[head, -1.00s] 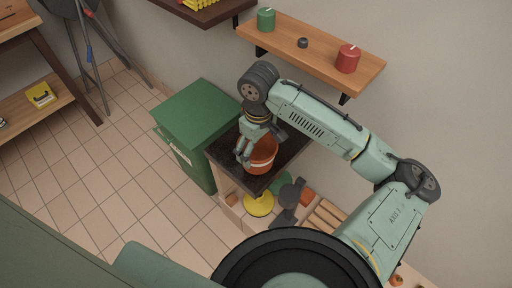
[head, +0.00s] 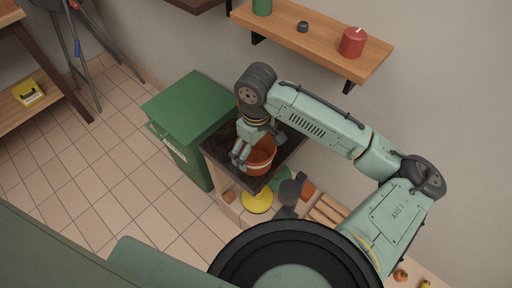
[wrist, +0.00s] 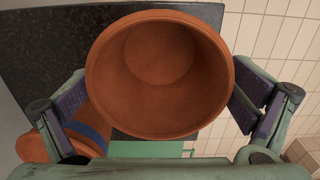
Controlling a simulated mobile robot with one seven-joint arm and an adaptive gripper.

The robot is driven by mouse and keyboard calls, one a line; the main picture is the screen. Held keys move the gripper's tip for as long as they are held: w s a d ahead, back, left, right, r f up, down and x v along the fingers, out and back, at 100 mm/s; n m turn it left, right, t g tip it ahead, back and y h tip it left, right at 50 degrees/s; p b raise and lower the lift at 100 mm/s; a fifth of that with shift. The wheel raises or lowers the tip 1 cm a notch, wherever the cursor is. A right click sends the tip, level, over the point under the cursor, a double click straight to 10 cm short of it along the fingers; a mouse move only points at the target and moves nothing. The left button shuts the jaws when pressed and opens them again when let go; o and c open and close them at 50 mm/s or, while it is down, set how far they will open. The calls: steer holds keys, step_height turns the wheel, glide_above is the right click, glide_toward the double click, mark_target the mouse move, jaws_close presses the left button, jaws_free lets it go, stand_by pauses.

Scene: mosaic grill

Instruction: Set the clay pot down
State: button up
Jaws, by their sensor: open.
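My gripper (head: 241,159) is open, with one finger on each side of the pot. The right finger is at or very near the pot's wall; I cannot tell if either finger touches. The pot's base is hidden in the wrist view.
A second orange pot with a blue band (wrist: 88,133) lies near the left finger. A green bin (head: 190,110) stands left of the counter. A wooden shelf (head: 330,45) with a red candle (head: 353,42) hangs above.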

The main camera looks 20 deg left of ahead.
step_height(320, 180, up, 12)
steer(key=p, duration=0.5)
steer(key=shift+r, duration=0.2)
steer(key=shift+a, duration=0.1)
